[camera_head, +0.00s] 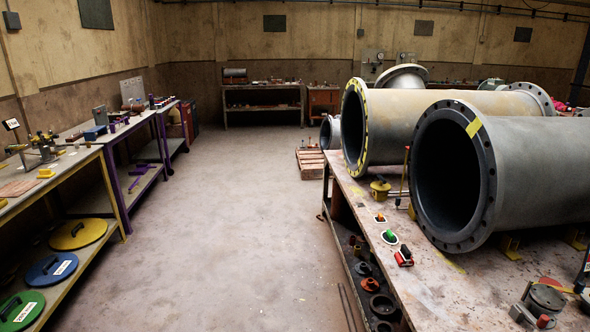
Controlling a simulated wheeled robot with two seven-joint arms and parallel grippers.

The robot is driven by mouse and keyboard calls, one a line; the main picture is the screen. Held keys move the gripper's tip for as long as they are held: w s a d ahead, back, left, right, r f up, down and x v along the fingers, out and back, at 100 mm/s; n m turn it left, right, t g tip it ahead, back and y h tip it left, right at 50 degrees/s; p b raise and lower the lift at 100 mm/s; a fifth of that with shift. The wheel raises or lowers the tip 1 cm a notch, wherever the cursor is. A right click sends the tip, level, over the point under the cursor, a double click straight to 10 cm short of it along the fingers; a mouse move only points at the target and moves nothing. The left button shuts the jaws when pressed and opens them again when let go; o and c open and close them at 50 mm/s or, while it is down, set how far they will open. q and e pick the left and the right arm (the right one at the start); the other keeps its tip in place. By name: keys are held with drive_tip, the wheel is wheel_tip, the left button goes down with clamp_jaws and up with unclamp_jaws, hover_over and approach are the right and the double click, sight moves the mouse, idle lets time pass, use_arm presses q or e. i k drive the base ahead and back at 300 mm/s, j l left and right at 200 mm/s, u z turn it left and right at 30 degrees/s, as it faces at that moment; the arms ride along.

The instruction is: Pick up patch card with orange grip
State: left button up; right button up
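A small pale card with an orange grip (380,218), which looks like the patch card, lies flat on the workbench (430,290) at the right. It is near the bench's left edge, in front of a yellow pot-like fixture. A white rounded card with a green grip (389,237) lies nearer to me. A dark piece with red and green parts (404,257) lies nearer still; its exact shape is too small to tell. Neither of my grippers is in view.
Two large flanged pipes (460,175) lie across the bench, right of the cards. The yellow fixture (380,188) and a thin upright rod (403,175) stand just behind the orange-grip card. A left-hand bench (80,160) holds tools. Open floor (230,220) lies between the benches.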

sight(380, 219)
drive_tip(key=i+z, duration=0.1)
drive_tip(key=i, duration=0.45)
drive_tip(key=i+j+z, duration=0.1)
drive_tip(key=i, duration=0.45)
drive_tip(key=i+j, duration=0.15)
drive_tip(key=i, duration=0.4)
drive_tip(key=i+j+z, duration=0.1)
drive_tip(key=i+z, duration=0.3)
drive_tip(key=i+j+z, duration=0.25)
drive_tip(key=z, duration=0.15)
drive_tip(key=i+j+z, duration=0.8)
drive_tip(key=k, duration=0.05)
